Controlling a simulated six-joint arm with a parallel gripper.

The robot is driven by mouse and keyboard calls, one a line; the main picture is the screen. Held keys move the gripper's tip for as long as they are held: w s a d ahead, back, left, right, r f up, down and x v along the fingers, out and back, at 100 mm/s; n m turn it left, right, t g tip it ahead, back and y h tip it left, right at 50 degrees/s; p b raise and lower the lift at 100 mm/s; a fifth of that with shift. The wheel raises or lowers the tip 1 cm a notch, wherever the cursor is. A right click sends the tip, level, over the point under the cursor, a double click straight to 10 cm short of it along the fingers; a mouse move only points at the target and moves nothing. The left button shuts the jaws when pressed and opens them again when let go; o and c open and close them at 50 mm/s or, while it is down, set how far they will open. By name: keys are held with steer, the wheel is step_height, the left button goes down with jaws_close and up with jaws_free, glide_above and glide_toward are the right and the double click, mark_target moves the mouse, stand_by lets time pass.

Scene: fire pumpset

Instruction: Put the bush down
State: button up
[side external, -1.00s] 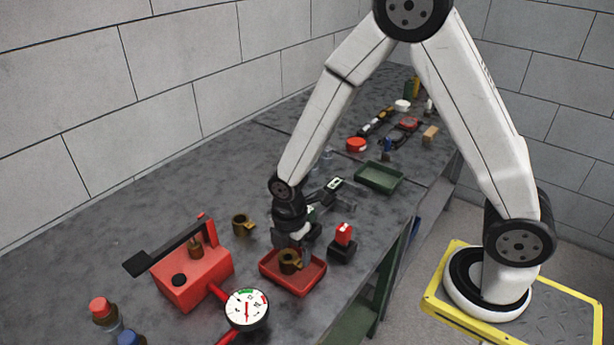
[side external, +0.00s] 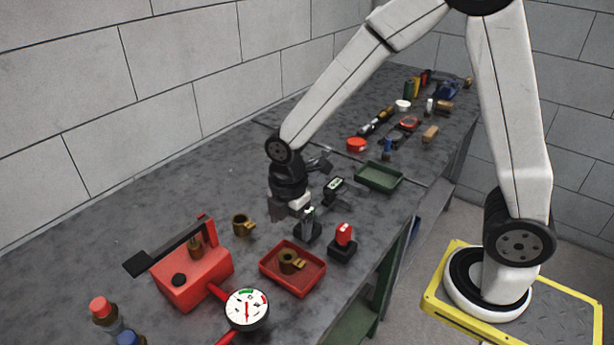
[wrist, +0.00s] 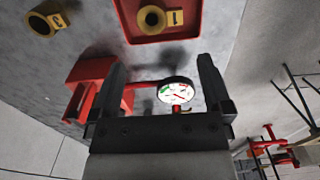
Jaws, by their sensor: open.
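A brass bush (side external: 289,261) with a side tab lies in the red tray (side external: 312,283) near the bench's front edge. In the wrist view this bush (wrist: 150,20) has a yellow tag marked 1 and sits inside the tray (wrist: 123,20). A second bush (side external: 241,224) stands on the bench left of the tray. It also shows in the wrist view (wrist: 39,25) with a tag marked 3. My gripper (side external: 288,212) is open and empty, raised above and behind the tray. Its two fingers (wrist: 160,68) are apart in the wrist view, with nothing between them.
The red pump (side external: 193,278) with a black-ended lever and a round gauge (side external: 246,310) stands at the front left. A red-and-black item (side external: 344,242) is right of the tray. A green tray (side external: 378,177) and several small tools lie farther back. Bare bench lies left of my gripper.

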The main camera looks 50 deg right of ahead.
stand_by(0.4)
steer(key=s+d+r+m+t, duration=0.1)
steer(key=s+d+m, duration=0.5)
steer(key=m, duration=1.2)
steer(key=shift+s+d+r+t, duration=0.3)
steer(key=shift+s+r+t, duration=0.15)
steer(key=shift+t, duration=0.35)
